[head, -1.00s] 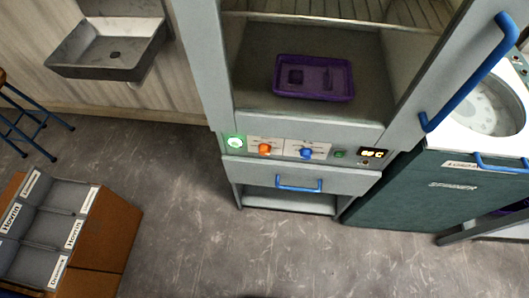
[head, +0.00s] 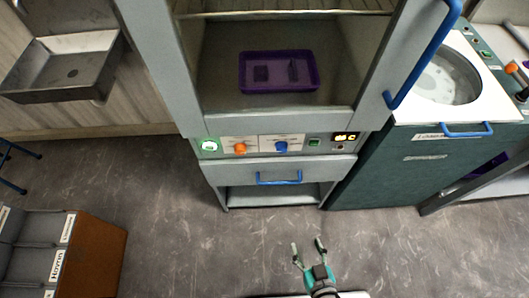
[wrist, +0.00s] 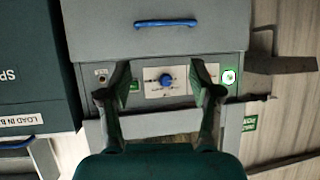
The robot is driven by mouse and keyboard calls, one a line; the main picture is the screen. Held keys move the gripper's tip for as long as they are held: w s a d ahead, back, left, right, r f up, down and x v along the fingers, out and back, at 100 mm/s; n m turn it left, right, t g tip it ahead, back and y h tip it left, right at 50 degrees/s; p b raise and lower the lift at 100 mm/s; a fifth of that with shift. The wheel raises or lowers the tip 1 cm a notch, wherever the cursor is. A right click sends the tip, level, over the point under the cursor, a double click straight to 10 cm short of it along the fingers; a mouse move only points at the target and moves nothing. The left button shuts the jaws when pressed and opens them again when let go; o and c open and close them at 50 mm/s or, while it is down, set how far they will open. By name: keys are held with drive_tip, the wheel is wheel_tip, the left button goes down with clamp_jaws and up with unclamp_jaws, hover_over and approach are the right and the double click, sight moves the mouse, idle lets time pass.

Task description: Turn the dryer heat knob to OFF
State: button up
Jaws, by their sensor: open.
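The dryer's control panel has an orange knob (head: 240,148) on the left and a blue knob (head: 281,146) to its right. The panel lettering is too small to read, so I cannot tell which knob is for heat. My gripper (head: 308,246) is open and empty, in front of the dryer and apart from the panel. In the wrist view the panel appears upside down, and the blue knob (wrist: 166,80) shows between the open fingers. The orange knob seems hidden behind the right finger there.
A drawer with a blue handle (head: 279,178) is below. A purple tray (head: 279,88) lies inside the dryer. A teal tank unit (head: 390,170) stands right, an orange-brown bin unit (head: 95,255) left.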

drive_tip(key=w+a+f, duration=0.2)
drive_tip(key=w+a, duration=0.1)
drive_tip(key=w, duration=0.3)
drive_tip(key=m+t+h, duration=0.3)
drive_tip(key=m+t, duration=0.2)
drive_tip(key=t, duration=0.1)
approach(240, 152)
drive_tip(key=w, duration=0.8)
drive_tip(key=shift+w+d+r, duration=0.1)
drive_tip(key=shift+w+d, duration=0.15)
drive_tip(key=shift+w, duration=0.15)
drive_tip(key=c, duration=1.1)
drive_tip(key=shift+c, duration=0.2)
